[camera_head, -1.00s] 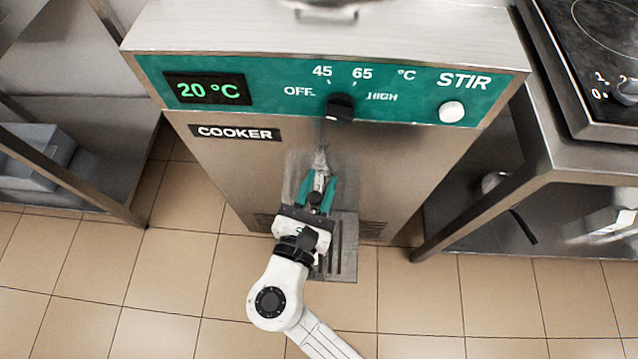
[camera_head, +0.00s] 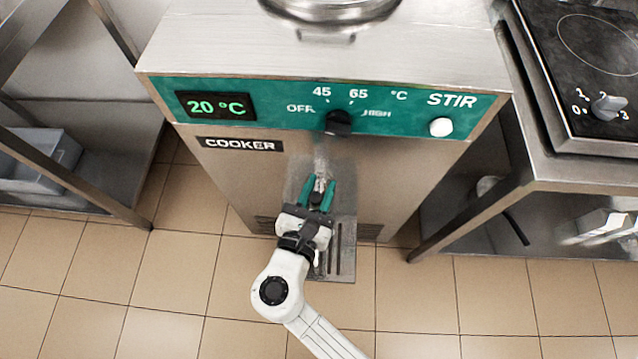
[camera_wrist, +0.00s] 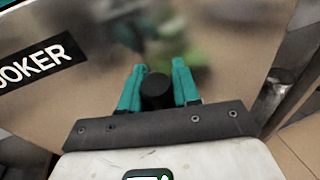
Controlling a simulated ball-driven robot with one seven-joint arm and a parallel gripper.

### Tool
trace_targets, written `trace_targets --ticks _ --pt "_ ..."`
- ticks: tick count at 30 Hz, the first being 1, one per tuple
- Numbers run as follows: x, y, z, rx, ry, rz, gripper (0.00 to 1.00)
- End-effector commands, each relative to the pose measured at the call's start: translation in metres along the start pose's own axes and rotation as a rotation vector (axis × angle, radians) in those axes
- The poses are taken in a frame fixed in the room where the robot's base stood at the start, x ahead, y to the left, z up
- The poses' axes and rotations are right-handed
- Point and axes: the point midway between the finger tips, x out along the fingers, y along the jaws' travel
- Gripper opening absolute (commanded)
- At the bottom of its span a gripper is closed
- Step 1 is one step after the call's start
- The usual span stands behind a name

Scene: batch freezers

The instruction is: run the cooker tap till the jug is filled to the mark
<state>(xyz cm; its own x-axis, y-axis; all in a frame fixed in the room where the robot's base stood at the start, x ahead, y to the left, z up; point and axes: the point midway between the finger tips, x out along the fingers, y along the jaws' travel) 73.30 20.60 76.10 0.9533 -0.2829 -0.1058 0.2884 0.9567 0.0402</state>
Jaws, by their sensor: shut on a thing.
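The cooker (camera_head: 250,160) is a steel cabinet with a teal control panel (camera_head: 275,110); its display (camera_head: 215,106) reads 20 °C. Its tap (camera_head: 320,184) is on the front, below the panel, mostly hidden by my gripper. My gripper (camera_head: 318,188) has teal fingers on either side of the tap's black handle (camera_wrist: 156,90) and is shut on it. In the wrist view my gripper (camera_wrist: 158,85) shows the round black handle between the fingers. I see no jug in either view; my gripper and arm cover part of the area under the tap. No flow can be made out.
A slotted drip tray (camera_head: 343,262) lies under the tap. A black knob (camera_head: 338,122) and a white stir button (camera_head: 441,127) are on the panel. A hob (camera_head: 580,70) stands at the right, and a steel shelf with a grey bin (camera_head: 40,160) at the left. Tiled floor is clear in front.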

Motion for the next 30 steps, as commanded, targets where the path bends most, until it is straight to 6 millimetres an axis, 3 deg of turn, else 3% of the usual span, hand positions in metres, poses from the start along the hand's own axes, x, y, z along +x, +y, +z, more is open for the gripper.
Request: trace_targets --ticks 5,26,27,30 --pt "0.006 0.002 0.007 -0.018 0.064 -0.004 0.0" --pt "0.017 0.005 0.0 -0.042 0.167 -0.01 0.0" --pt "0.017 0.005 0.0 -0.042 0.167 -0.01 0.32" --pt "0.017 0.005 0.0 -0.042 0.166 -0.01 0.42"
